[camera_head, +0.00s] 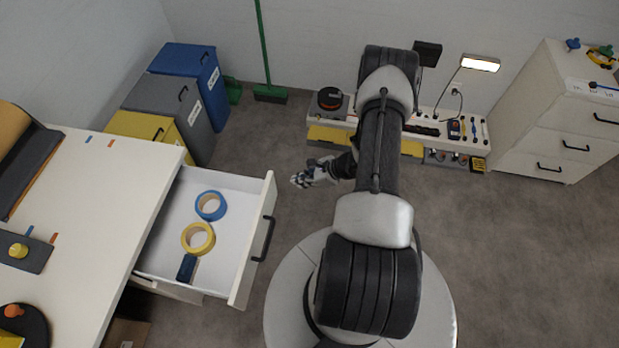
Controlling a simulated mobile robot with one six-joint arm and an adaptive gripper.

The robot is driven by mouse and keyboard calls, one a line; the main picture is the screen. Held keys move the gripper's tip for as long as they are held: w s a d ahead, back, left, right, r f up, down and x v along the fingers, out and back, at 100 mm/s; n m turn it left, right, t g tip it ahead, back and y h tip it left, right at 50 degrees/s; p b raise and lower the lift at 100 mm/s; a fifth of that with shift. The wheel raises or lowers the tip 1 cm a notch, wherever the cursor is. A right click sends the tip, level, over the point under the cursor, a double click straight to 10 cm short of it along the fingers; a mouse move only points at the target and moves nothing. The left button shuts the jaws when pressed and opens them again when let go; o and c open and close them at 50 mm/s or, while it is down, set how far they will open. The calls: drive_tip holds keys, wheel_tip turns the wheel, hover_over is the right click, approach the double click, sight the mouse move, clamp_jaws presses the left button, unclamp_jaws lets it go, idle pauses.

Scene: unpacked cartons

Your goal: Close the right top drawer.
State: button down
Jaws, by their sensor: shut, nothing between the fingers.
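A white drawer (253,238) with a black bar handle (264,239) is pulled out from the white workbench (115,195) on the left. A blue tape ring (210,206), a yellow tape ring (198,238) and a small dark blue item (187,268) lie inside it. My gripper (300,180) is shut and empty. In the picture it is to the right of the drawer's far front corner and apart from it. My arm reaches up the middle, and its links hide part of the low bench behind.
Blue (192,60), grey (172,98) and yellow (148,127) bins stand behind the workbench. A green broom (264,60) leans on the wall. A white drawer cabinet (548,120) stands at the right. The grey floor between drawer and cabinet is clear around my base.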

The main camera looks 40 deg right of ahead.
sight(274, 184)
drive_tip(key=w+a, duration=0.1)
drive_tip(key=w+a+f, duration=0.1)
drive_tip(key=w, duration=0.1)
drive_tip(key=w+a, duration=0.1)
drive_tip(key=shift+w+a+f+b, duration=0.2)
drive_tip(key=shift+w+f+b, duration=0.1)
drive_tip(key=shift+f+b, duration=0.1)
